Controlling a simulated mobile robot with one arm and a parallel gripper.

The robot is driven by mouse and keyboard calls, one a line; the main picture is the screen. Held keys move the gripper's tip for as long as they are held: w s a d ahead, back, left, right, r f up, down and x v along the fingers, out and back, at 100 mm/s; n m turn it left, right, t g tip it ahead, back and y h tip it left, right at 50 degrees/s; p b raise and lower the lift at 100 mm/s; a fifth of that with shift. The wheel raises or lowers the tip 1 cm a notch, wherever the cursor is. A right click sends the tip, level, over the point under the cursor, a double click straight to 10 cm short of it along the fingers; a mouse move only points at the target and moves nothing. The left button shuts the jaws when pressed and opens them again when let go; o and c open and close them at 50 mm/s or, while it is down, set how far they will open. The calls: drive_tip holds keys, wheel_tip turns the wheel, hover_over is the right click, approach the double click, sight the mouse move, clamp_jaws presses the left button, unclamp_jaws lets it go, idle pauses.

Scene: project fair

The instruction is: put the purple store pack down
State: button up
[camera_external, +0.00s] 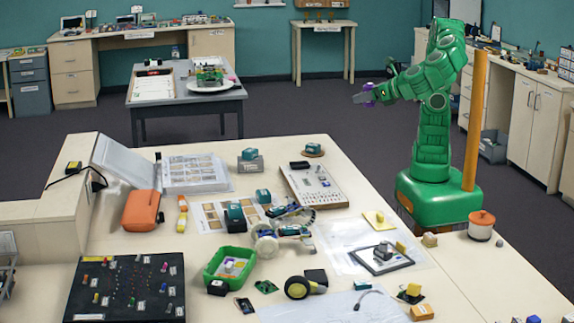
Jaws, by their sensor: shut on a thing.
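My green arm reaches left from the table's right side, with my gripper (362,96) raised above the far edge of the big table. The gripper is shut on the purple store pack (369,103). Only small purple patches of the pack show around the jaws, and the rest is hidden or too small to make out. The pack is held in the air, apart from any surface.
A grey table (190,110) with a round plate stands behind. Dark floor lies between.

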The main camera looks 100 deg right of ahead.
wheel_tip(320, 180, down, 22)
hover_over(331, 217)
drive_tip(key=s, duration=0.1)
drive_tip(key=f, duration=0.8)
drive_tip(key=shift+s+d, duration=0.2)
drive_tip(key=shift+d, duration=0.1)
drive_tip(key=shift+w+a+f, duration=0.4)
drive_tip(key=shift+w+f, duration=0.25)
drive_tip(key=shift+f, duration=0.05)
drive_tip(key=shift+w+f, duration=0.15)
drive_tip(key=shift+f, duration=1.55)
drive_tip(key=shift+f, duration=0.15)
drive_tip(key=o, duration=1.1)
